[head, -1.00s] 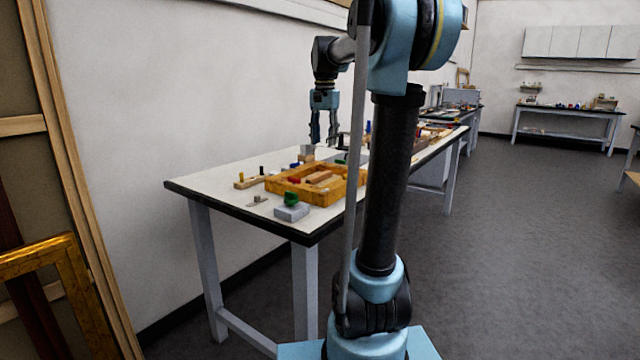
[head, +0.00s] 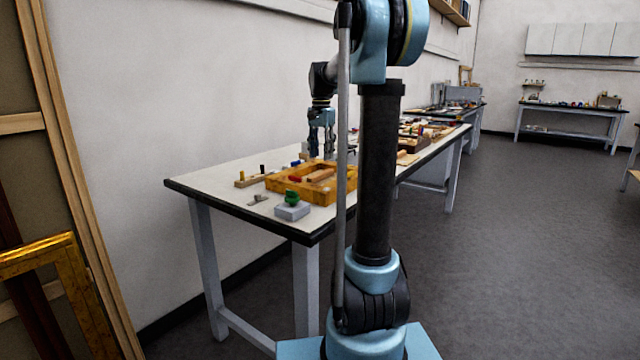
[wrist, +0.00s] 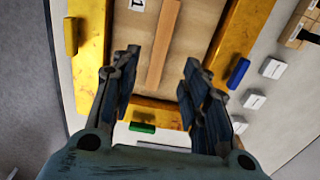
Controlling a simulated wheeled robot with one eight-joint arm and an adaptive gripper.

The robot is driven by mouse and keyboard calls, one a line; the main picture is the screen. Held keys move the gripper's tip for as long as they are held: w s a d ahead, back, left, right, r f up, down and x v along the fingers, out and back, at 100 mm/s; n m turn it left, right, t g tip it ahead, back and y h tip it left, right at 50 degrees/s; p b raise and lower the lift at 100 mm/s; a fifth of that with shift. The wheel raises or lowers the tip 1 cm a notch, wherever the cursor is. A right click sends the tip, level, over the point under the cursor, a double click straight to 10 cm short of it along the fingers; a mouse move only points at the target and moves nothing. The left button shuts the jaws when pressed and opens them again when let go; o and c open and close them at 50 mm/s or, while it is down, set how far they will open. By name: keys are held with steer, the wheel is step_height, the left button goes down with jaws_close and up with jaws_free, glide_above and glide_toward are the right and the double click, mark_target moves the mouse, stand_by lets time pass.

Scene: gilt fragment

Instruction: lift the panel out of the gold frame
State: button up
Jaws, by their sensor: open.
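The gold frame (head: 345,190) lies flat on the near workbench in the head view. It also fills much of the wrist view (wrist: 82,60). Inside it is a light brown panel (wrist: 195,30) with a raised wooden bar (wrist: 163,45) along its middle. Colored tabs sit around the frame: yellow (wrist: 71,36), blue (wrist: 238,73) and green (wrist: 142,127). A red tab (head: 295,179) shows in the head view. My gripper (wrist: 160,62) is open and empty above the panel, its fingers either side of the bar. In the head view it is (head: 322,153) above the frame's far side.
A grey box (head: 292,212) with a green piece on top stands before the frame. A wooden block with pegs (head: 250,180) lies to the left. White blocks (wrist: 272,68) lie right of the frame in the wrist view. The wall runs behind the bench.

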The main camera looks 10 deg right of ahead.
mark_target(321, 173)
steer(key=shift+s+a+f, duration=0.1)
steer(key=shift+s+f, duration=0.05)
steer(key=shift+f, duration=3.8)
jaws_close()
